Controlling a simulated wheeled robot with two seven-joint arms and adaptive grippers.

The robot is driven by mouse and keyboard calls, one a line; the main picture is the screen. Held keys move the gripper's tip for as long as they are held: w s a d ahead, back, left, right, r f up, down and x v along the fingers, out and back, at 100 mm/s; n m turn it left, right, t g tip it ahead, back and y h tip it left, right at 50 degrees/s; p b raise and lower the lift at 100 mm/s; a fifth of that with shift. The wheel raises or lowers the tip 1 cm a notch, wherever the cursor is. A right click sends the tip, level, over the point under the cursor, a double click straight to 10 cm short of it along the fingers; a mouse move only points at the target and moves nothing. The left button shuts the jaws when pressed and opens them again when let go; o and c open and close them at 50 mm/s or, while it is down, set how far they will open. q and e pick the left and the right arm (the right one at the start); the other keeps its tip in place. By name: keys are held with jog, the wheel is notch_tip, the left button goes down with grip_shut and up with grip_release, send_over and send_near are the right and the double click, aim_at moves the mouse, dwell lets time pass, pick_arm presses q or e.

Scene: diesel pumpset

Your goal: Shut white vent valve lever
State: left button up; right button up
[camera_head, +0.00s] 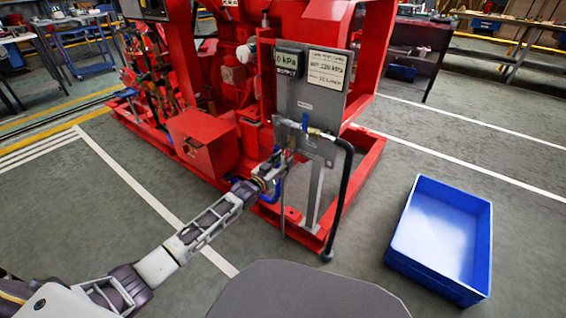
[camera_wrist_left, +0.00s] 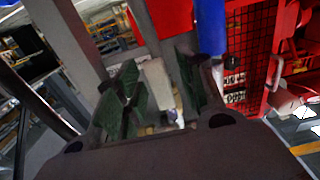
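My left gripper (camera_head: 280,164) reaches in from the left to the lower left of the grey gauge panel (camera_head: 318,103). In the left wrist view, a pale, off-white bar (camera_wrist_left: 158,84), which looks like the white vent valve lever, lies between the green-padded fingers of my left gripper (camera_wrist_left: 158,88). The fingers are apart with the bar between them; whether both pads touch it I cannot tell. In the head view the gripper hides the lever. My right gripper is not in view.
A blue valve handle (camera_head: 305,122) sits on the pipework just right of my gripper, with a black hose (camera_head: 346,190) running down. The red pumpset frame (camera_head: 365,160) surrounds the panel. A blue crate (camera_head: 399,245) stands on the floor at the right.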

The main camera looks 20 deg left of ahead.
pick_arm(q)
grip_shut()
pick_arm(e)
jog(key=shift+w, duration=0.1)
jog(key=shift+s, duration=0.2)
